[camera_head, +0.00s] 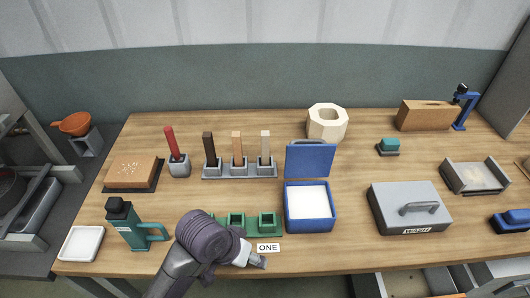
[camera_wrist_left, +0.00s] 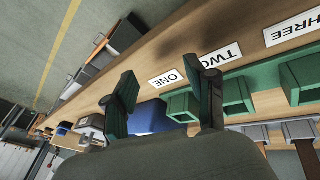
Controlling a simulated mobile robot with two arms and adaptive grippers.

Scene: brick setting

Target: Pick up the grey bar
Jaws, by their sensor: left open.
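Three upright bars stand in a grey rack (camera_head: 240,172) at the back of the bench: a dark brown one (camera_head: 209,146), an orange-tan one (camera_head: 237,146) and a pale greyish-beige one (camera_head: 265,143). No bar is plainly grey, so I cannot tell for certain which is the grey bar. My left gripper (camera_head: 258,262) is at the bench's front edge by the ONE label, well in front of the rack. In the left wrist view its fingers (camera_wrist_left: 168,92) are spread with nothing between them. My right gripper is not in view.
A green slotted holder (camera_head: 268,224) lies between my left gripper and the rack, partly hidden by my arm. An open blue box (camera_head: 310,230) stands to its right and a teal bottle (camera_head: 126,228) to its left. A grey WASH box (camera_head: 400,219) is farther right.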

